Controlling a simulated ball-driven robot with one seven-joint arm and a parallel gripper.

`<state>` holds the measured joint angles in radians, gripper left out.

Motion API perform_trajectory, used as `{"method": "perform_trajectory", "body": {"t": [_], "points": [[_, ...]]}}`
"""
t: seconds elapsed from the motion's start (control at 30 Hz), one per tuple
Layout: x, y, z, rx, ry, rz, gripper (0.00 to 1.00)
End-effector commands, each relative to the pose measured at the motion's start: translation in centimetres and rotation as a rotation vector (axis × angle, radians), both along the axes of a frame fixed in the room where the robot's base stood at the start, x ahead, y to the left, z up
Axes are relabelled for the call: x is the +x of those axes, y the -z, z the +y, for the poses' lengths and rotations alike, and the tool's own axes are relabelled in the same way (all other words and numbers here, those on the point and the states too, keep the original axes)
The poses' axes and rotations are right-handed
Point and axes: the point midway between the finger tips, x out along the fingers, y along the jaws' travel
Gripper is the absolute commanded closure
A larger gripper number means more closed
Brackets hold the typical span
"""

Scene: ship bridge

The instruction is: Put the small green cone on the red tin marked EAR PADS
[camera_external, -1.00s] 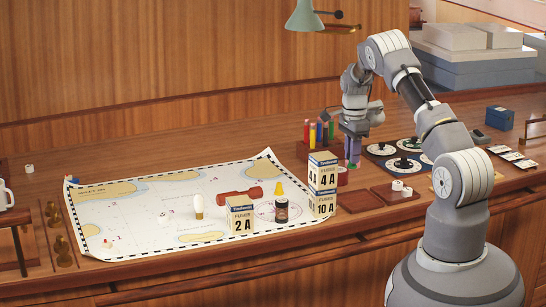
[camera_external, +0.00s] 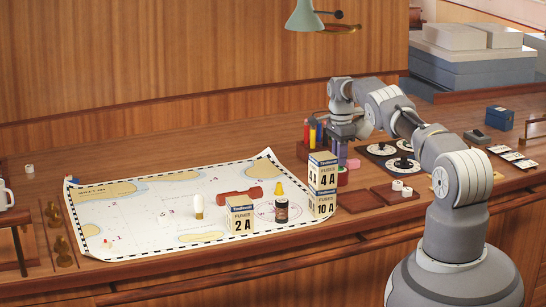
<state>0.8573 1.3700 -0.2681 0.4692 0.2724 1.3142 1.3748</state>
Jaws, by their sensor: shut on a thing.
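The red tin (camera_external: 343,180) stands just right of the stacked fuse boxes, partly hidden by them; its marking is too small to read. My gripper (camera_external: 341,158) points down directly above the tin. It is shut on the small green cone (camera_external: 342,168), of which only a little green shows below the fingers. The cone is at the tin's top; I cannot tell whether it touches the tin.
Fuse boxes (camera_external: 323,187) stand stacked close left of the tin. A pink cylinder (camera_external: 354,164) stands close to its right. The pen holder (camera_external: 314,141) is behind left. Dark trays (camera_external: 359,200) lie in front. The chart (camera_external: 150,210) covers the left desk.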

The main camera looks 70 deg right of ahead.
Motion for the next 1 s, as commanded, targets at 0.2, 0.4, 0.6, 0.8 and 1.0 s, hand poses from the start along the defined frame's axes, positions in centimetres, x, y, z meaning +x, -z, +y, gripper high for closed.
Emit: {"method": "perform_trajectory", "body": {"t": [0.2,0.4,0.6,0.8,1.0], "points": [[0.0,-0.1,0.0,-0.001,0.000,-0.001,1.00],[0.0,0.2,0.0,-0.001,0.000,-0.001,0.60],[0.0,0.1,0.0,-0.001,0.000,-0.001,0.55],[0.0,-0.6,0.0,-0.001,0.000,-0.001,0.55],[0.1,-4.5,0.0,-0.002,0.000,-0.002,0.55]]}}
